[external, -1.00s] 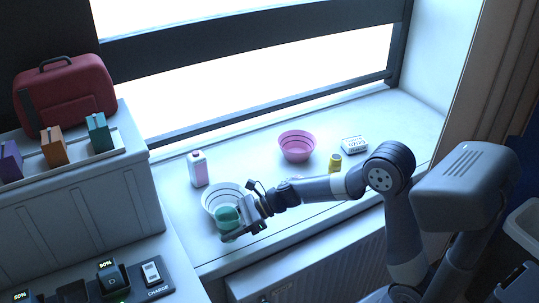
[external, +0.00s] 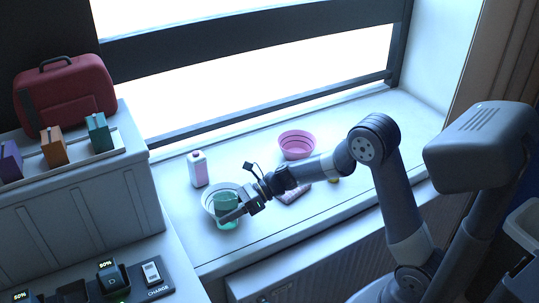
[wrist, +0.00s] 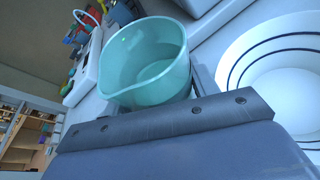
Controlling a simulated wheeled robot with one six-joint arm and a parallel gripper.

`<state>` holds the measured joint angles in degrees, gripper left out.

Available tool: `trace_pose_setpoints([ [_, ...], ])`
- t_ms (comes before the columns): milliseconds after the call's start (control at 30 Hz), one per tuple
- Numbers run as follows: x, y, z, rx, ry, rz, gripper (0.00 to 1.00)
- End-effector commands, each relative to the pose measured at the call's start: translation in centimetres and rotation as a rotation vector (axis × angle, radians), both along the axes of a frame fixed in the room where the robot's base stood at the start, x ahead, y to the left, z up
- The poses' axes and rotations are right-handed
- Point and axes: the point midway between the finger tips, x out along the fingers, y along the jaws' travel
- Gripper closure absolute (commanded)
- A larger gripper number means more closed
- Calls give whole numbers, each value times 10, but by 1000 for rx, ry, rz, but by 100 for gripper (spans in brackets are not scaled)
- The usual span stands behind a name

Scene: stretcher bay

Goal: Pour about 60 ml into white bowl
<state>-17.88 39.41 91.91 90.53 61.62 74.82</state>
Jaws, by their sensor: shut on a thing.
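A green translucent cup with a pouring lip (external: 227,203) is held in my gripper (external: 238,212), which is shut on it. It also shows in the wrist view (wrist: 125,65), open mouth in sight, with a paler round area inside; I cannot tell whether that is liquid or the bottom. The white bowl (external: 207,196) with dark rings stands on the sill just behind the cup, which partly hides it. The bowl also shows at the right of the wrist view (wrist: 231,70), beside the cup. No stream of liquid is visible.
A white bottle with a pink label (external: 198,170) stands behind the bowl. A pink bowl (external: 297,145) is farther back right. A pinkish flat item (external: 294,194) and a yellow item (external: 334,180) are partly hidden by my arm. The sill's right end is clear.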

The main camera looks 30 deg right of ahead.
Motion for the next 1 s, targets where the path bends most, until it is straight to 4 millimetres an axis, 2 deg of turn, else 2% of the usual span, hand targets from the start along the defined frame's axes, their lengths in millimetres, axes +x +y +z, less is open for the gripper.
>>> trace_pose_setpoints([
  [500, 21, -8, 3, 108, 284, 0, 70],
  [567, 21, -8, 11, 135, 354, 0, 70],
  [1000, 21, -8, 19, 203, 530, 1, 70],
])
